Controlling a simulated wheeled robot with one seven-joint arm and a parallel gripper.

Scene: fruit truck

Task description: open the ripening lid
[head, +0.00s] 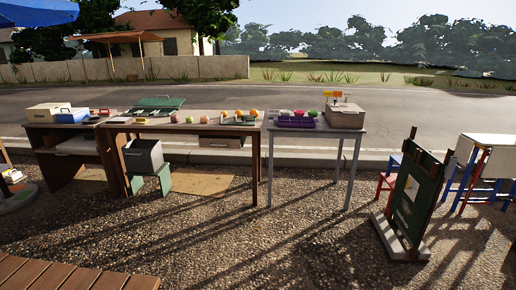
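No lid is marked as the ripening lid, and I cannot tell which box it belongs to. A tan box (345,117) with a flat, closed-looking top stands on the right end of the grey table. A dark grey box with a lighter top (143,156) sits low in front of the wooden table, on a green stool (165,180). A beige box (47,112) stands on the far-left desk and looks closed. A green tray or case (159,104) lies on the wooden table; its details are too small to tell. My gripper is not in view.
The long wooden table (200,128) holds several fruits. The grey table (300,128) carries a purple crate (297,122). A green board (411,197) stands at right, near a white-topped stand (490,140). Open gravel (250,235) lies in front; wooden decking (60,275) is at lower left.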

